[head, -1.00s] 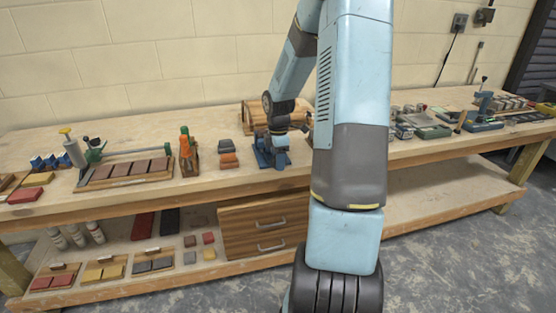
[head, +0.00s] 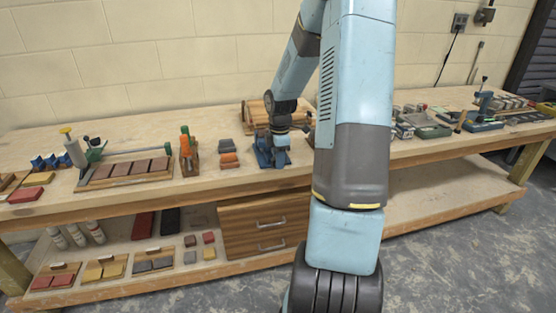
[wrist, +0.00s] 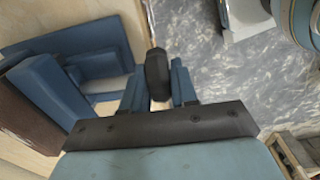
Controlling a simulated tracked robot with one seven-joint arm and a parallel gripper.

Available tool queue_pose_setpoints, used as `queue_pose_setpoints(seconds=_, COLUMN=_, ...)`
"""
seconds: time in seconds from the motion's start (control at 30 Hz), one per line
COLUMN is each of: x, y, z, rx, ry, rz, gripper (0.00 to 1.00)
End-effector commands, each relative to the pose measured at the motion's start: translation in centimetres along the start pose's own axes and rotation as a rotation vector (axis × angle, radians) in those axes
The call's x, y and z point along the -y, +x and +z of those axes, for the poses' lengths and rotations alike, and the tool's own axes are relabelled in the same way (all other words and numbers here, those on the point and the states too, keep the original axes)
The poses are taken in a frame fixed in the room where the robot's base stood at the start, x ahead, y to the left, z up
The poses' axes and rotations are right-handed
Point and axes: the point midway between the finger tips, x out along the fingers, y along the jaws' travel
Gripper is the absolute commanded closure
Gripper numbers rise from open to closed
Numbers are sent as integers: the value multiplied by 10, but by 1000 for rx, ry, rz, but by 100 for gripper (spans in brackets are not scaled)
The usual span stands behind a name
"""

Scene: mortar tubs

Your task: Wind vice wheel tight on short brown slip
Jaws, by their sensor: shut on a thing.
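The blue vice (head: 262,153) stands near the front edge of the bench in the head view, partly behind my wrist. In the wrist view its blue body and jaw (wrist: 58,88) fill the left side. My gripper (wrist: 157,80) has its two blue fingers shut on a dark, rounded part of the vice wheel (wrist: 156,66). The rest of the wheel is hidden. A dark brown piece (wrist: 20,115) lies against the blue jaw at the left edge of the wrist view. It may be the brown slip, but I cannot tell its length or how firmly it is held.
A grey block and an orange block (head: 228,159) lie left of the vice. An orange-handled tool (head: 188,155) stands further left, beside a board of brown tiles (head: 130,170). A wooden rack (head: 254,112) is behind. Drawers (head: 262,225) sit below the bench top.

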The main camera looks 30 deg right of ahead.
Motion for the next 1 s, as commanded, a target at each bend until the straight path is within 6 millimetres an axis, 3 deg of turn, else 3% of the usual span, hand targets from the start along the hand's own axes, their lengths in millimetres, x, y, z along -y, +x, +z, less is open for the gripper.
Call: queue_pose_setpoints(seconds=1.0, x=-3, y=2, z=12, rx=-582, ry=7, rz=9, gripper=100)
